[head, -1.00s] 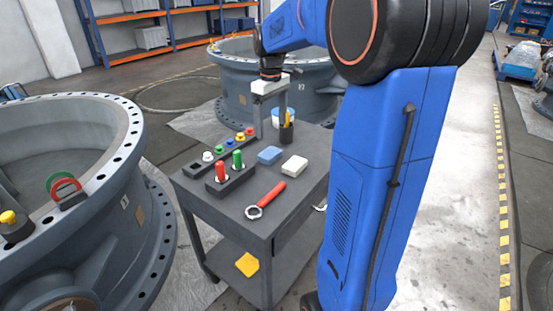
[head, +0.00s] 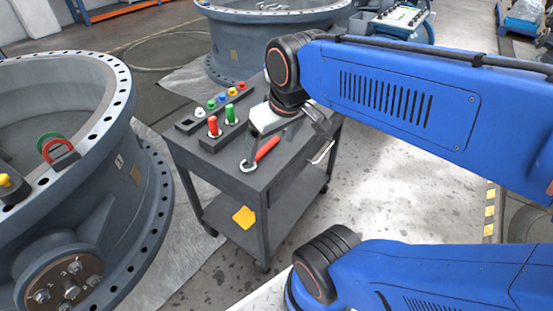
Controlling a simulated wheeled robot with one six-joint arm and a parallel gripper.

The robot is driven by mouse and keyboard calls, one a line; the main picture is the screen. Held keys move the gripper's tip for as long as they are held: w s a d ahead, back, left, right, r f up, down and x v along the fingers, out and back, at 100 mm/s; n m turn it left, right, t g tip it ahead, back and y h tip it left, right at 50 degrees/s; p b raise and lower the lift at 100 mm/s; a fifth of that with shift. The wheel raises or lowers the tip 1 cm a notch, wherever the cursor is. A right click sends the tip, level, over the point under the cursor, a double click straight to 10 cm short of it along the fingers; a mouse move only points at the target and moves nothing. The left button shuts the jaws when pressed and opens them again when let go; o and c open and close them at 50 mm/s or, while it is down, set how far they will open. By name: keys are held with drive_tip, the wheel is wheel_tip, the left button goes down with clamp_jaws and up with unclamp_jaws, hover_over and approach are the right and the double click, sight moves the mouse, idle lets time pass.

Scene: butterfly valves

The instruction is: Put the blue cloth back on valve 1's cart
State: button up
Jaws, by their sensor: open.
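The blue cloth does not show at this moment; the part of the cart top where a small blue folded piece lay is behind my gripper. The dark grey cart (head: 212,166) stands to the right of the large grey valve marked 1 (head: 98,215). My gripper (head: 306,131) is open and points down low over the right part of the cart top. Its pale palm and wrist hide that area. I cannot tell whether anything is between the fingers or whether they touch something.
A wrench with a red handle (head: 266,149) lies left of my gripper. Red and green markers (head: 213,126) stand in a dark block, with coloured knobs (head: 221,98) behind. A yellow cloth (head: 244,217) lies on the lower shelf.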

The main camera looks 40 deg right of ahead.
drive_tip(key=shift+m+t, duration=0.3)
drive_tip(key=shift+s+a+f, duration=0.25)
drive_tip(key=shift+s+f, duration=0.4)
drive_tip(key=shift+s, duration=0.2)
drive_tip(key=shift+s+a+f, duration=0.25)
drive_tip(key=shift+s+f, duration=0.35)
drive_tip(key=shift+s, duration=0.25)
